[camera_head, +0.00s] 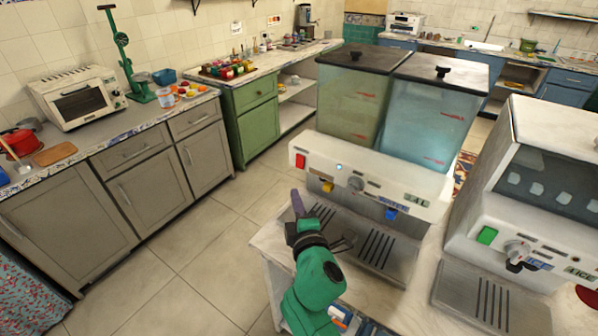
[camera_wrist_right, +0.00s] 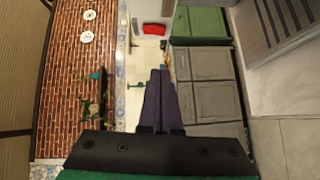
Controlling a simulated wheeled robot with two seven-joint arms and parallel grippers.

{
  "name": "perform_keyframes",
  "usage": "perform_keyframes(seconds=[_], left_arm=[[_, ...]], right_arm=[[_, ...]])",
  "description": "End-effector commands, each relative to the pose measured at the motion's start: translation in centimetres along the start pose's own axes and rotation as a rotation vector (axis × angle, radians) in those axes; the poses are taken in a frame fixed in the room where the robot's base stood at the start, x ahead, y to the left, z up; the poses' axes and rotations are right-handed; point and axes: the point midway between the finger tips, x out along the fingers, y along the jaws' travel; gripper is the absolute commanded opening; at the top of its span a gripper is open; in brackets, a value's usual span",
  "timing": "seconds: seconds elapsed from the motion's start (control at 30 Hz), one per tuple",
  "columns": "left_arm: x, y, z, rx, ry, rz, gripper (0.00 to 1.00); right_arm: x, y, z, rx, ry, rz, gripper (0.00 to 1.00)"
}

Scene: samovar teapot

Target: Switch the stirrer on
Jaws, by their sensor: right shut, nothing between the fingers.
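A two-tank drink dispenser stands on the light counter. Its white front panel (camera_head: 420,196) carries a red rocker switch (camera_head: 300,161) at the left end, a small lit light (camera_head: 339,167) and a round grey knob (camera_head: 356,184). A yellow tap (camera_head: 327,186) and a blue tap (camera_head: 391,213) sit lower. I cannot tell which control is the stirrer's. My right gripper (camera_head: 297,201) is shut and empty, fingers pointing up, below the red switch and apart from it. Its purple fingers (camera_wrist_right: 160,75) lie together in the right wrist view. My left gripper is not in view.
A second white machine (camera_head: 530,215) with a green switch (camera_head: 487,235) stands to the right. The dispenser's slotted drip tray (camera_head: 385,250) lies below its taps. The tiled floor (camera_head: 215,235) to the left is clear, with grey cabinets (camera_head: 70,220) beyond.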

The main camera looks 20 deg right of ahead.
Motion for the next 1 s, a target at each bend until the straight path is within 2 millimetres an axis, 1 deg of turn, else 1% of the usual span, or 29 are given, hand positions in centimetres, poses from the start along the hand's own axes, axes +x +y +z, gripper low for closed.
perform_keyframes(seconds=[0.03, 0.1, 0.2, 0.27, 0.33, 0.4, 0.5, 0.57, 0.9, 1.0], left_arm=[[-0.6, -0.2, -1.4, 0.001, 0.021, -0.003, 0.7], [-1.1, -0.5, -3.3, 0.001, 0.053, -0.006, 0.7], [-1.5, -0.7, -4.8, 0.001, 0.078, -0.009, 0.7], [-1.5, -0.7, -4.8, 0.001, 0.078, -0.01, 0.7], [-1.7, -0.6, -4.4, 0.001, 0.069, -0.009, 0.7], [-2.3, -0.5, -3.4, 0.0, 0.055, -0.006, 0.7], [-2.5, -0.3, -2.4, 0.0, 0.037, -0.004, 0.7], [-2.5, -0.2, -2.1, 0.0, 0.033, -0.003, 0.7], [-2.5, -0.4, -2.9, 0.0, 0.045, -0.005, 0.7], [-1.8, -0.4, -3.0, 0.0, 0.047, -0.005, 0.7]], right_arm=[[1.1, 0.4, 0.0, -0.002, -0.001, 0.002, 0.0], [2.7, 0.5, 0.0, -0.001, -0.001, 0.001, 0.0], [4.9, 0.4, 0.0, 0.0, -0.001, 0.002, 0.0], [6.2, 0.2, 0.0, -0.001, -0.001, 0.001, 0.0], [7.7, 0.3, 0.1, 0.001, 0.0, 0.0, 0.0], [8.5, 0.3, 1.2, -0.002, -0.001, -0.001, 0.0], [9.5, 0.2, 2.2, -0.001, -0.001, 0.0, 0.0], [9.8, 0.1, 2.6, -0.001, -0.001, -0.001, 0.0], [10.1, 0.0, 2.9, 0.0, 0.0, 0.0, 0.0], [10.2, -0.3, 3.0, -0.007, 0.0, 0.007, 0.0]])
